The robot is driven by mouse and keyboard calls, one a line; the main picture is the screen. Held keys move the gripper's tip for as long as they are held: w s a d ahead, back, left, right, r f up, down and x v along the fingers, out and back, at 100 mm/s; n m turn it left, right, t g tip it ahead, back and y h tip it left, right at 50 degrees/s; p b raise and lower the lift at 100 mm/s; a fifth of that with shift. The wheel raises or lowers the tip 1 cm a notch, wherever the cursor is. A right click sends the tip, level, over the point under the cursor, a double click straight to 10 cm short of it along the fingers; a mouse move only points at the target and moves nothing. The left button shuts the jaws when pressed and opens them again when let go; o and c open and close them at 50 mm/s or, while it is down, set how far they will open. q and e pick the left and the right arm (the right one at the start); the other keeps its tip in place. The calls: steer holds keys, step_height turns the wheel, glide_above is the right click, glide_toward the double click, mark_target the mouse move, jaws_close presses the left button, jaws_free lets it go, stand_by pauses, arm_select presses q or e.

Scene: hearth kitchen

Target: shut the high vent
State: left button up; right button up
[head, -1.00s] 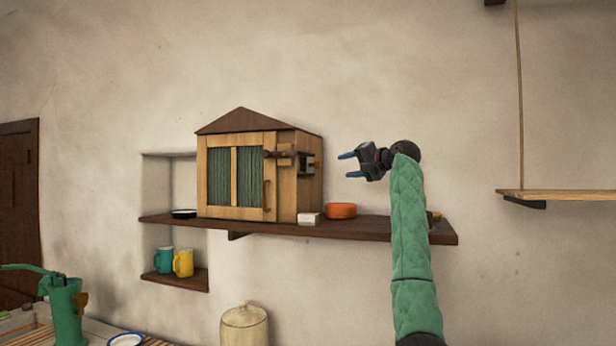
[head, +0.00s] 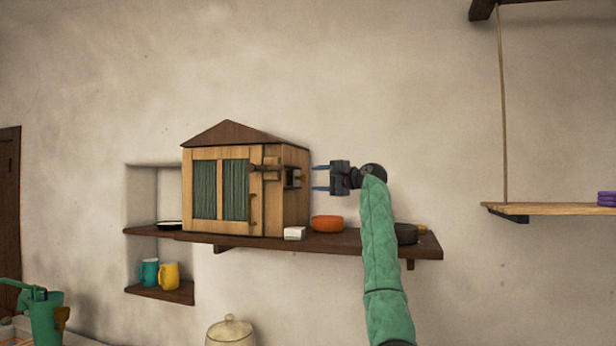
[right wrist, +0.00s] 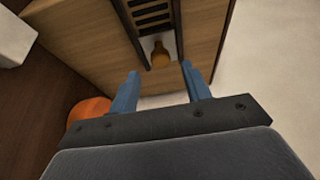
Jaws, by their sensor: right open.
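The wooden cabinet (head: 272,205) with a peaked roof stands on the wall shelf. The vent (head: 291,177) is on its right side, seen at a steep angle. In the right wrist view the vent (right wrist: 150,18) is a dark frame with several slats, and a small amber knob (right wrist: 160,56) sits in its track. The knob (head: 302,178) also shows in the head view. My right gripper (head: 316,178) is open and empty, just right of the knob at about its height. In the right wrist view its blue fingers (right wrist: 159,84) straddle the knob's line, apart from it. My left gripper is out of view.
The dark shelf (head: 350,242) carries a white box (head: 294,233), an orange bowl (head: 327,223) and a dark round pot (head: 406,234) below my right arm. A hanging wooden shelf (head: 555,209) is at the right. The wall above the cabinet is clear.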

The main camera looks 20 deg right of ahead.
mark_target(306, 179)
steer(key=p+x, duration=0.2)
steer(key=x, duration=0.1)
steer(key=shift+w+a+r, duration=0.1)
steer(key=shift+w+r, duration=0.1)
steer(key=shift+w+a+f+p, duration=0.2)
steer(key=shift+w+a+p, duration=0.2)
steer(key=shift+w, duration=0.25)
steer(key=shift+c, duration=0.2)
